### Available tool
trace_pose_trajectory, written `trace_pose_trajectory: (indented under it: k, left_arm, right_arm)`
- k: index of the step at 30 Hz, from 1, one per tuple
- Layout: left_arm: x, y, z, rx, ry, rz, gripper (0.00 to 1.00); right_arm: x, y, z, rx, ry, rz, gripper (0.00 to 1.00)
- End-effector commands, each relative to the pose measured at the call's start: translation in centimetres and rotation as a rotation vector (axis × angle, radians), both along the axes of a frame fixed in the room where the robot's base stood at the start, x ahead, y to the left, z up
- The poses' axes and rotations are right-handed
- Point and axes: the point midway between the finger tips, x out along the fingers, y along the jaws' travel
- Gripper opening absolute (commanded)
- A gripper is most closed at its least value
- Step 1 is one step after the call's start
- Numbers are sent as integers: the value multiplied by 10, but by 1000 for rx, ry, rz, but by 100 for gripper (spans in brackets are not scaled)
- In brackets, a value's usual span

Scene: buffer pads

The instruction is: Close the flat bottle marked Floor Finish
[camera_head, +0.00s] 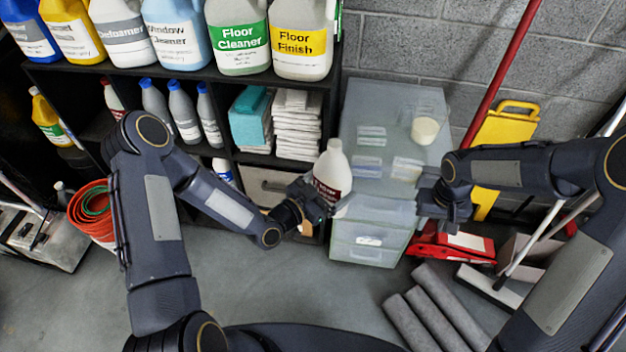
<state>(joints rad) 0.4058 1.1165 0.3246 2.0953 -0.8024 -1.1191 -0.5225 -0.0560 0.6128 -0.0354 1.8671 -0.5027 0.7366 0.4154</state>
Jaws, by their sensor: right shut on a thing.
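A white bottle (333,164) with a dark red label stands upright at my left gripper (320,203), in front of the drawer unit's left side. The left gripper looks shut on its lower part. The label is too small to read, and I cannot tell whether the top is capped. My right gripper (438,213) is shut at the drawer unit's right side, apart from the bottle; what it holds is too small and dark to make out. A large white jug (301,65) with a yellow Floor Finish label stands on the top shelf.
The translucent drawer unit (372,232) carries small clear boxes and a cream round thing (424,130). A black shelf (180,75) with jugs, bottles and cloths stands at left. A red pole (502,72), yellow sign (503,128) and grey rolls (440,310) are at right.

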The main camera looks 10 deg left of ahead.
Motion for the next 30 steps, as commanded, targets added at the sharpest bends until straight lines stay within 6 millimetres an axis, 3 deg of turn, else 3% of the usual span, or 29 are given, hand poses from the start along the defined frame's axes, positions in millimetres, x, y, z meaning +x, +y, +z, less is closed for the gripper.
trace_pose_trajectory:
  k: [12,17,23,30]
  left_arm:
    - [0,-4,-1,1,-1,-20,46]
    - [1,-4,-1,0,-1,-19,46]
    - [1,-4,0,0,-2,-19,46]
    - [1,-4,0,-1,-3,-19,46]
  right_arm:
    - [0,0,0,0,0,0,12]
    - [13,9,10,1,-4,-3,12]
    - [50,46,48,2,-7,-15,12]
    - [81,111,113,3,-7,-30,12]
